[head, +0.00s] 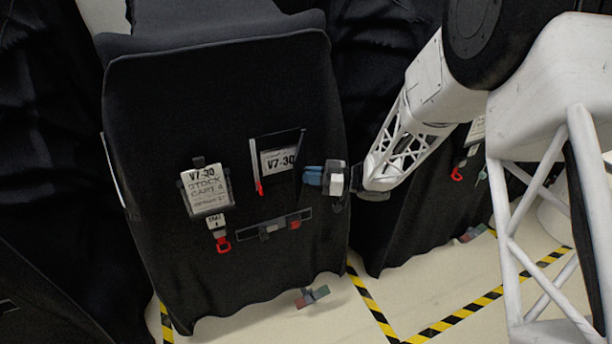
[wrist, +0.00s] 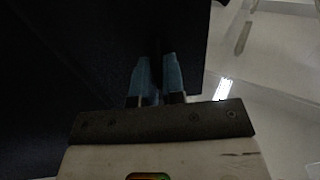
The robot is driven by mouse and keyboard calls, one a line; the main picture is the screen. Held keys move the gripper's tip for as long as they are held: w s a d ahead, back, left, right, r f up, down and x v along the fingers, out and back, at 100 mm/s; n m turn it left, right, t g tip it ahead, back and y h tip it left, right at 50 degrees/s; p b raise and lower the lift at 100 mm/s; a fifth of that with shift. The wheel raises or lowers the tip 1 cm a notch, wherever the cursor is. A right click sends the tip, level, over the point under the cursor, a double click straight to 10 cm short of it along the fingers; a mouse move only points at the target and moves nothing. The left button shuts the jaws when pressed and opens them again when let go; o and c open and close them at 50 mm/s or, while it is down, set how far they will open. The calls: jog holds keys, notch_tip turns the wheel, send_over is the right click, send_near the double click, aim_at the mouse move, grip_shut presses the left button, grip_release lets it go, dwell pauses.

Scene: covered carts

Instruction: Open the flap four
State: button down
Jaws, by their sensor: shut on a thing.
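The cart whose tag (head: 206,190) reads "V7-30 STOCK CART 4" is under a black cover (head: 130,100) in the head view. Upper right of the tag, a small dark flap (head: 300,152) stands out from the cover, seen nearly edge-on. A white label (head: 278,161) reading "V7-30" shows beside it. My gripper (head: 313,176) is at the flap's lower right, its blue fingers shut on it. In the wrist view the fingers (wrist: 156,80) have a narrow dark strip between them; the grip itself is hard to make out there.
A red pull tab (head: 222,243) hangs below the tag. A dark strip with small blocks (head: 275,229) lies below the flap. Another covered cart (head: 400,235) stands close on the right, behind my arm. Yellow-black tape (head: 372,305) marks the pale floor.

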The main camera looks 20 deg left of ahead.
jog(key=shift+w+d+n+g+h, duration=0.4)
jog(key=shift+w+d+n+g, duration=0.45)
jog(key=shift+g, duration=0.35)
jog(key=shift+w+d, duration=0.4)
jog(key=shift+w, duration=0.3)
jog(key=shift+w+d, duration=0.35)
jog(key=shift+w, duration=0.3)
jog(key=shift+w+d, duration=0.4)
jog(key=shift+w, duration=0.3)
jog(key=shift+r, duration=0.1)
jog(key=c, duration=1.2)
grip_release()
jog(key=shift+c, duration=0.2)
jog(key=shift+d, duration=0.15)
